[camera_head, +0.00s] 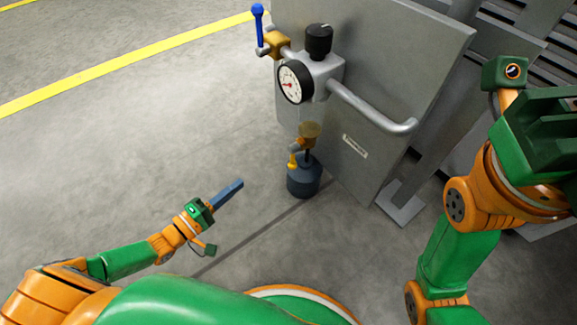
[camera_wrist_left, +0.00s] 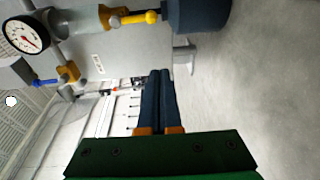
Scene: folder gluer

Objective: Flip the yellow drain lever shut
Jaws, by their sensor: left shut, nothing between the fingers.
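My right gripper's fingers are not seen.
Above the bowl are a round gauge (camera_head: 294,82), a black knob (camera_head: 319,40) and a blue lever (camera_head: 258,25). A grey pipe handle (camera_head: 372,108) sticks out from the grey panel (camera_head: 400,60). The floor (camera_head: 130,150) on the left is clear.

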